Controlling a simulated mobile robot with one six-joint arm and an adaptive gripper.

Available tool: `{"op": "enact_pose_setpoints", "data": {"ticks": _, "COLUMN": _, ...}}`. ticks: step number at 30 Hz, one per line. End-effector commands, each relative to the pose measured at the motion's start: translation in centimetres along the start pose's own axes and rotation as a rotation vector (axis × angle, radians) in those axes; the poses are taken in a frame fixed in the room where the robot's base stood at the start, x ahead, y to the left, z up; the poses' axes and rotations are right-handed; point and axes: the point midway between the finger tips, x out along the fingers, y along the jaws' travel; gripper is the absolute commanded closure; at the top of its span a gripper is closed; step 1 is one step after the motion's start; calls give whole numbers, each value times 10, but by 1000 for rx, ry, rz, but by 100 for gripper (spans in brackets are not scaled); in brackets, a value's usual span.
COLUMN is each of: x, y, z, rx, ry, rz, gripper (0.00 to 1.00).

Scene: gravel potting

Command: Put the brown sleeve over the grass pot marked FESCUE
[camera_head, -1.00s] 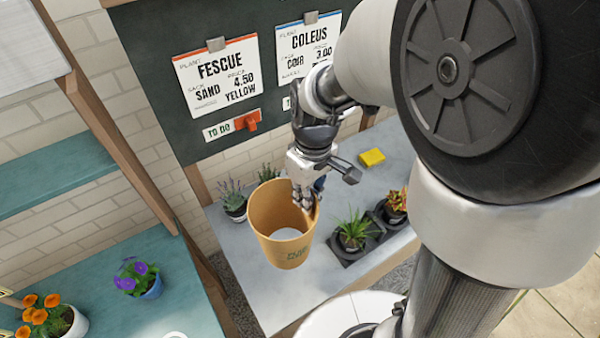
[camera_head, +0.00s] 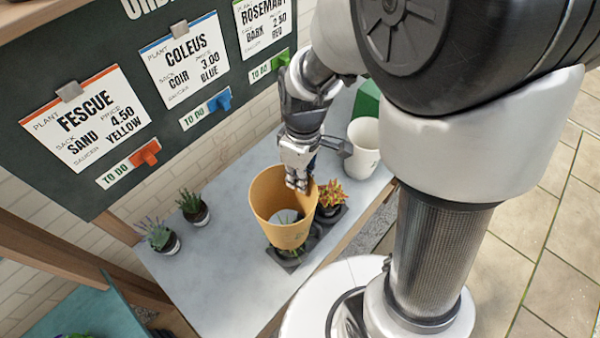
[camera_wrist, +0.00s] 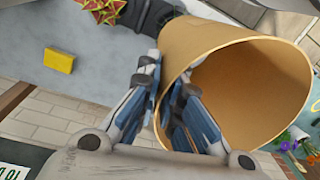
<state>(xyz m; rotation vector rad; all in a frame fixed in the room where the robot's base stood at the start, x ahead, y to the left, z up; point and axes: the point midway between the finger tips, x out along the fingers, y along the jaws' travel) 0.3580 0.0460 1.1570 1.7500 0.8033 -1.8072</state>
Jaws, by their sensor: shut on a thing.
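The FESCUE card (camera_head: 85,117) hangs on the board; no marking shows on the pot.
The black tray (camera_head: 318,232) also holds a red-orange plant (camera_head: 332,194). A white pot (camera_head: 364,145) stands behind it. Two small plants (camera_head: 160,236) (camera_head: 193,207) stand at the left of the bench (camera_head: 205,275). A yellow block (camera_wrist: 59,60) shows in the wrist view.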

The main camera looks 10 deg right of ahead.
Motion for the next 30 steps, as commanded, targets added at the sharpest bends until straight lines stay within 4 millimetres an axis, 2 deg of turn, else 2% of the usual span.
{"op": "enact_pose_setpoints", "data": {"ticks": 1, "x": 9, "y": 1, "z": 0, "rx": 1, "ry": 0, "rz": -1, "gripper": 100}}
{"op": "enact_pose_setpoints", "data": {"ticks": 30, "x": 106, "y": 8, "z": 0, "rx": 2, "ry": 0, "rz": 0, "gripper": 100}}
